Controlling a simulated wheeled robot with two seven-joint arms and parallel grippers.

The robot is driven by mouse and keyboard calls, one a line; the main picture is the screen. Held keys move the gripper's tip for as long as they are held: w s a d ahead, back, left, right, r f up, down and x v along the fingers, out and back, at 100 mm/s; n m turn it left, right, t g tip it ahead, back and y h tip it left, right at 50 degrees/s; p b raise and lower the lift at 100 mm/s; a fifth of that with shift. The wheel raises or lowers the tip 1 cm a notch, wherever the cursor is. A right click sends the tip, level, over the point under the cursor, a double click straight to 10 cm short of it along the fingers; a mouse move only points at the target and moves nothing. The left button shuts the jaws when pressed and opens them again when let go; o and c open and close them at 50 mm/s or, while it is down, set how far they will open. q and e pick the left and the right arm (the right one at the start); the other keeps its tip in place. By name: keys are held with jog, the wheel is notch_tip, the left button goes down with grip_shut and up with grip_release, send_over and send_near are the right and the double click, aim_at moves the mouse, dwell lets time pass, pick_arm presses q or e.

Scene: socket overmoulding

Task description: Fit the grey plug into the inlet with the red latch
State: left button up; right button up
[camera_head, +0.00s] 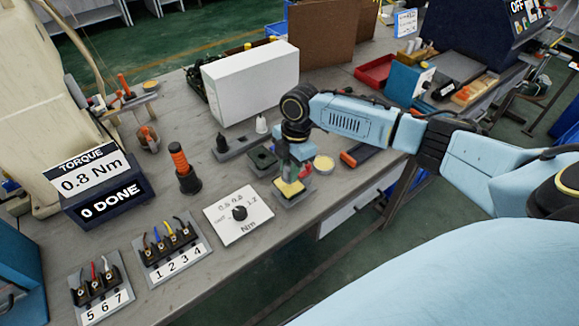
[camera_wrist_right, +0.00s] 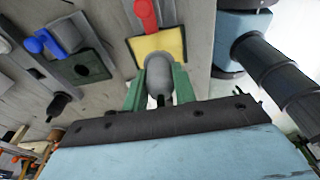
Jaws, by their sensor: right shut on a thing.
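My right gripper (camera_head: 291,172) points down over the yellow inlet (camera_head: 289,188) on its grey base, at the front of the table. In the wrist view its green fingers (camera_wrist_right: 158,95) are shut on the grey plug (camera_wrist_right: 158,78). The plug's far end overlaps the edge of the yellow inlet plate (camera_wrist_right: 158,46), which has the red latch (camera_wrist_right: 146,14) beyond it. I cannot tell whether the plug touches or enters the inlet, as its front end hides the opening. My left gripper is not in view.
A dark green inlet (camera_head: 262,159) with a blue latch (camera_wrist_right: 40,41) stands close by. Behind it a grey strip (camera_head: 238,146) carries a black and a white plug. A round tin (camera_head: 323,164), an orange-ended tool (camera_head: 350,159) and a torque dial card (camera_head: 239,213) are also near.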

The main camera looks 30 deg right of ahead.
jog(key=shift+p, duration=0.4)
jog(key=shift+p, duration=0.65)
dwell(1.0)
jog(key=shift+f+b, duration=0.7)
jog(key=shift+f, duration=0.8)
jog(key=o, duration=1)
jog(key=r, duration=0.4)
jog(key=d+r+p, duration=0.1)
jog(key=r, duration=0.4)
jog(key=d+r, duration=0.1)
jog(key=r, duration=0.3)
jog(key=shift+w+r, duration=0.1)
jog(key=shift+r, duration=0.05)
